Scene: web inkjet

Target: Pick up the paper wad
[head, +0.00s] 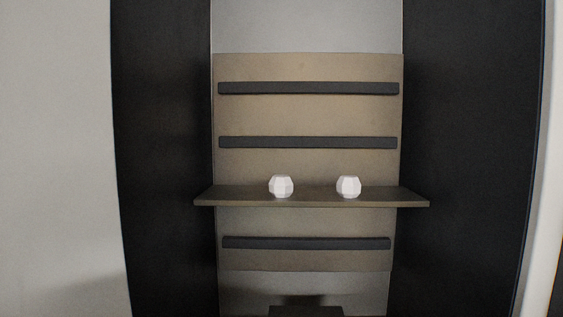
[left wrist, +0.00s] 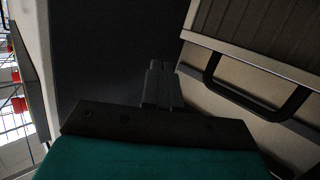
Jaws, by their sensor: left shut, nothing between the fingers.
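Two white faceted paper wads stand on a brown shelf (head: 315,203) in the head view. The left wad (head: 281,186) is left of the shelf's middle, and the right wad (head: 348,186) is to its right with a clear gap between them. My left gripper (left wrist: 158,66) shows in the left wrist view, with its fingers together and nothing between them. No wad shows in that view. Neither gripper shows in the head view.
A brown back panel with dark horizontal bars (head: 308,142) rises behind the shelf. Tall dark panels (head: 165,150) flank it. In the left wrist view a dark handle (left wrist: 258,100) is on a pale surface right of my gripper.

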